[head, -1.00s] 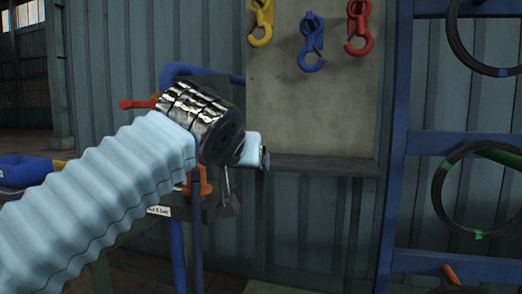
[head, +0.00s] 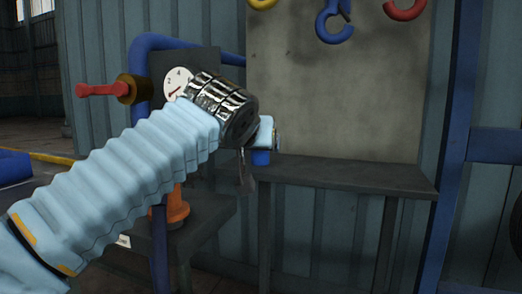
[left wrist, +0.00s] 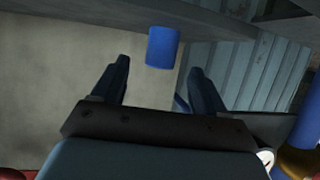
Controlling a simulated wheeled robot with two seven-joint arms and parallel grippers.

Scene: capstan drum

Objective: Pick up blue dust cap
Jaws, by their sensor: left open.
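The blue dust cap (head: 261,158) is a small blue cylinder at the left end of the dark shelf, partly hidden behind my left gripper's light-blue housing in the head view. In the left wrist view the cap (left wrist: 163,47) shows whole, just ahead of and between the fingertips. My left gripper (left wrist: 159,68) is open, with its two dark fingers apart and nothing held between them. In the head view the gripper (head: 246,172) is beside the cap, and its fingers are mostly hidden. My right gripper is not in view.
The dark shelf (head: 350,178) runs right below a grey board (head: 345,95) with hanging hooks. A blue pipe, a round gauge (head: 177,83) and a red-handled valve (head: 103,90) stand behind my left arm. A blue rack (head: 458,130) is at right. The shelf's right part is clear.

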